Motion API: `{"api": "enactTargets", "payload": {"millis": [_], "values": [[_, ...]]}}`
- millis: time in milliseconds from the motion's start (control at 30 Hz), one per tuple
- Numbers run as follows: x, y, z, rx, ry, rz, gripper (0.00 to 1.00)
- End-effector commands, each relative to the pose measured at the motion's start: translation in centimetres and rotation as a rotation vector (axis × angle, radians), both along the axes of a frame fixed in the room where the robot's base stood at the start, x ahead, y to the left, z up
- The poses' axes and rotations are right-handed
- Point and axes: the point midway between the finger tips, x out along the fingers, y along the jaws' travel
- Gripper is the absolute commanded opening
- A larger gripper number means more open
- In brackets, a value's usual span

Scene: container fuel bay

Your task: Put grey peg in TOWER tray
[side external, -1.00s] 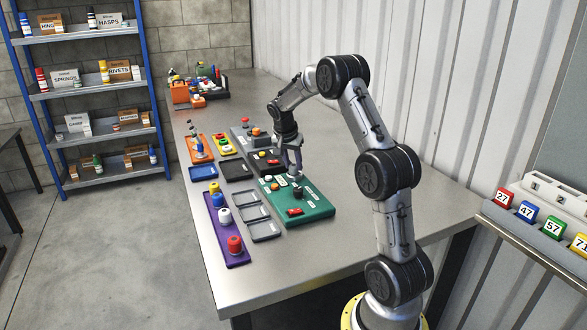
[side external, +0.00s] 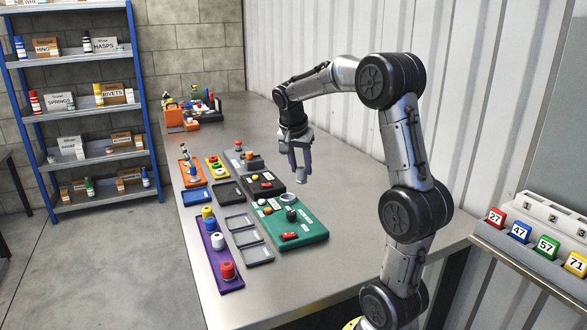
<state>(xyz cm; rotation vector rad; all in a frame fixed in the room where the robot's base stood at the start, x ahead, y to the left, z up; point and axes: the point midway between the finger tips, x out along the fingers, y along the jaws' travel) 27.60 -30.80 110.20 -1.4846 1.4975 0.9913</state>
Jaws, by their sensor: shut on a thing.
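My gripper (side external: 301,176) hangs above the table, over the far right edge of the green board (side external: 312,232), pointing down. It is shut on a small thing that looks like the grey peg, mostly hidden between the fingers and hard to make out. On the green board are a pale ring (side external: 287,198), a dark knob (side external: 291,214) and a red block (side external: 289,236). Small trays lie left of the board: a blue one (side external: 196,197), a black one (side external: 228,193) and grey ones (side external: 259,256). I cannot read which is the TOWER tray.
A purple strip (side external: 231,285) bears blue, white and red pegs at the left edge. Black, grey, orange and yellow boards with small parts stand beyond the trays. An orange bin (side external: 174,118) is at the far end. The table right of the gripper is clear.

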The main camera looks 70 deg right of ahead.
Motion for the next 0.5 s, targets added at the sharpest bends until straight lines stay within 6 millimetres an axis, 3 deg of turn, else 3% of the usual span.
{"api": "enactTargets", "payload": {"millis": [267, 433, 500], "values": [[-1.6, 1.8, 1.0, 0.001, -0.008, -0.025, 0.00], [-2.7, 2.5, 0.4, 0.012, -0.013, -0.134, 0.00], [-2.8, 3.8, 0.0, 0.016, -0.013, -0.169, 0.00]]}}
